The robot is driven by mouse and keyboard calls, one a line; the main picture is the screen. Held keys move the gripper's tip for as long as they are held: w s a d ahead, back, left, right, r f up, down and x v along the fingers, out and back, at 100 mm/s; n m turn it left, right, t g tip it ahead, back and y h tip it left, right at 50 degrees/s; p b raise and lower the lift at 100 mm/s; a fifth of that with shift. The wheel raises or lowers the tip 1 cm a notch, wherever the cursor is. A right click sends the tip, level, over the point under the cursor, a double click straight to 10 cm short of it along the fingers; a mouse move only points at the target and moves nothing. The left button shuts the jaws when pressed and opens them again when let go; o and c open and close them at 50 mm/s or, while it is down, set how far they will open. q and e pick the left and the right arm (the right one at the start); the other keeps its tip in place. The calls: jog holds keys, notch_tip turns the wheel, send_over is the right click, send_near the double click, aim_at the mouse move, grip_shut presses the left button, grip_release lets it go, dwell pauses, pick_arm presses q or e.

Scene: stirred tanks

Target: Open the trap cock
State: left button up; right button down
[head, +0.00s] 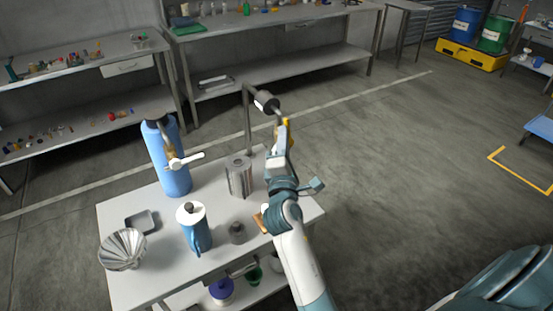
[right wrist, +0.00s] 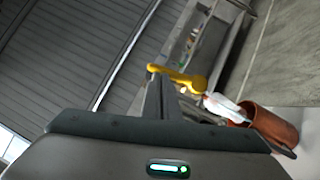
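A yellow lever (head: 289,124), which I take to be the trap cock's handle, shows beside my right fingertips at the back right of the white table. In the right wrist view the lever (right wrist: 178,77) lies across the tips of my fingers. My right gripper (head: 283,128) has its fingers close together, seen as one narrow wedge in the right wrist view (right wrist: 162,98). I cannot tell whether the tips touch the lever. A bent grey pipe (head: 247,125) with a dark cylinder (head: 266,102) stands just left. My left gripper is not in view.
The table (head: 130,280) holds a tall blue cylinder (head: 163,150) with a white lever (head: 187,160), a blue-and-white jug (head: 193,225), a metal canister (head: 239,178), a fluted bowl (head: 122,248) and a grey tray (head: 141,221).

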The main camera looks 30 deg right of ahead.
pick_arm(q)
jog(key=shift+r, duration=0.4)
pick_arm(e)
jog(key=shift+d+r, duration=0.3)
pick_arm(q)
jog(key=shift+p, duration=0.3)
pick_arm(e)
jog(key=shift+d, duration=0.1)
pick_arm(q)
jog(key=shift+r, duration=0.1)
